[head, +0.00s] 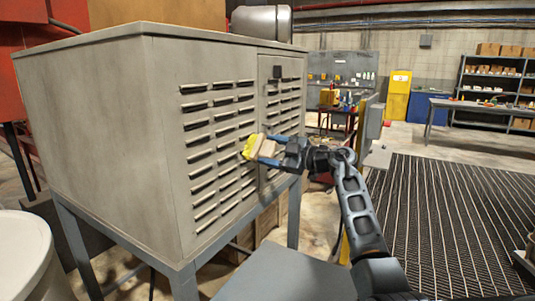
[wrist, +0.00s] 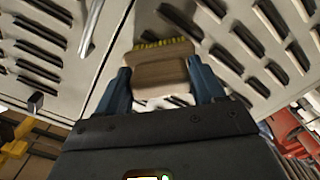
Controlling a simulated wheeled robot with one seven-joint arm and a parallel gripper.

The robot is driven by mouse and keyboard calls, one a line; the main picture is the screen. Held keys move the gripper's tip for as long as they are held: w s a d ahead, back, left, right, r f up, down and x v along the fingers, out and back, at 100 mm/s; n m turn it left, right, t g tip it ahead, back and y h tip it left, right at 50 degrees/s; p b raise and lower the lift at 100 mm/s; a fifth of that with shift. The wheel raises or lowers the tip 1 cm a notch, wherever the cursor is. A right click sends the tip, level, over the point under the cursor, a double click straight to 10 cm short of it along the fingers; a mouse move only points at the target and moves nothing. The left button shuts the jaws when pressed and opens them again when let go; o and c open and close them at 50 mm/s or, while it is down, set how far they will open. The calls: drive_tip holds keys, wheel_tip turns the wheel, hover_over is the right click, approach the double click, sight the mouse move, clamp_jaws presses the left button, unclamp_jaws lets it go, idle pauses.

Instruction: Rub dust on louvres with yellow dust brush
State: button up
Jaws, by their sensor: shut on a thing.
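The grey cabinet (head: 95,120) stands on a metal frame, and its front carries columns of slotted louvres (head: 201,165). My gripper (head: 268,149) is in front of these louvres, shut on the yellow dust brush (head: 249,147). In the wrist view, the brush's wooden block (wrist: 160,75) sits between my two blue fingers, with its yellow bristles (wrist: 163,43) pointing at the panel. The bristles are at or very close to the louvres; I cannot tell whether they touch. Louvres (wrist: 270,20) show on both sides of the brush. I cannot make out dust on them.
A grey flat surface (head: 290,275) lies low in front of the cabinet. A white rounded container (head: 22,255) stands at the lower left. Dark ribbed matting (head: 450,220) covers the floor at right. A workbench (head: 440,108) and shelves (head: 490,75) stand far back.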

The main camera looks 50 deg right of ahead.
drive_tip(key=shift+d, duration=0.2)
drive_tip(key=shift+s+d, duration=0.2)
drive_tip(key=shift+s, duration=0.5)
drive_tip(key=shift+s+d, duration=0.2)
drive_tip(key=shift+s, duration=0.95)
drive_tip(key=shift+s+d, duration=0.15)
drive_tip(key=shift+s, duration=0.95)
drive_tip(key=shift+s, duration=0.15)
drive_tip(key=shift+s+d, duration=0.15)
drive_tip(key=shift+s, duration=0.55)
drive_tip(key=shift+s+d, duration=0.15)
drive_tip(key=shift+s, duration=0.5)
